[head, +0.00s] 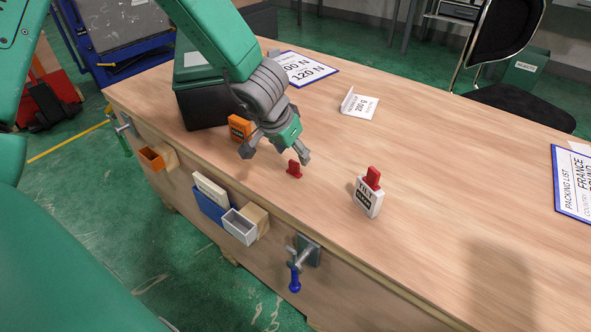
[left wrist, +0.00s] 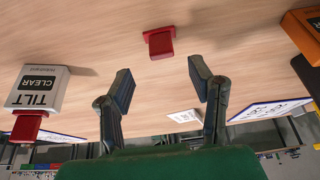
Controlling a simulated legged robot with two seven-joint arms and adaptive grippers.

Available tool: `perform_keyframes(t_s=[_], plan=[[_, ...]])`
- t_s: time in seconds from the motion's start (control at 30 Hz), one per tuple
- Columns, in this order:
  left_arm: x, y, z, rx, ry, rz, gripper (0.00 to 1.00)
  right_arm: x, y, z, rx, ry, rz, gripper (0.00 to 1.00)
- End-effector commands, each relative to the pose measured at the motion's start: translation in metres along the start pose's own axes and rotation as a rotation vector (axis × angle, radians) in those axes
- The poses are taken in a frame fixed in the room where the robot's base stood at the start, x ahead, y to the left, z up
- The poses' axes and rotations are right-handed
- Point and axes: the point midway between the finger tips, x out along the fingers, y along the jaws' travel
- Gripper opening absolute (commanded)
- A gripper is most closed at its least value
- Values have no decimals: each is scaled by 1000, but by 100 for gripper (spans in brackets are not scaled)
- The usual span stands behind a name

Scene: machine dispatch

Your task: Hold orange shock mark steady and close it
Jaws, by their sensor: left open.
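The orange shock mark (head: 239,127) stands on the table beside the dark green-lidded box, to the left of my left gripper. Part of it also shows at the right edge of the left wrist view (left wrist: 303,36). A small red piece (head: 294,169) stands apart on the table, just in front of my left gripper; it also shows in the left wrist view (left wrist: 160,43). My left gripper (head: 276,156) is open, with nothing between its fingers (left wrist: 160,78). My right gripper is not in view.
A white TILT marker (head: 367,198) with a red piece in its top stands to the right. The dark box (head: 203,100) stands behind the orange mark. Small bins, including an orange one (head: 151,158), hang on the front edge near clamps. The table's middle right is clear.

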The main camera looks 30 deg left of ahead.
Motion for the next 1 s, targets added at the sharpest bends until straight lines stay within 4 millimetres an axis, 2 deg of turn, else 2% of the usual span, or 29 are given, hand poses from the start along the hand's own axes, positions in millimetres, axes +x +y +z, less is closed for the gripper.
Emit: perform_keyframes(t_s=[0.17, 0.57, 0.9, 0.93, 1.0], plan=[[4, 0, 1, 0, -1, -1, 48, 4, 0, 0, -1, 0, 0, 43], [53, -1, 9, 0, -2, -3, 48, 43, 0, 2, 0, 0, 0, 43], [52, -2, 8, 0, -1, -2, 48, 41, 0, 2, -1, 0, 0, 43], [52, -2, 8, 0, -1, -2, 45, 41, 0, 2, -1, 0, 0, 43], [52, -2, 8, 0, -1, -2, 27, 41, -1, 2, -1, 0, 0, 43]])
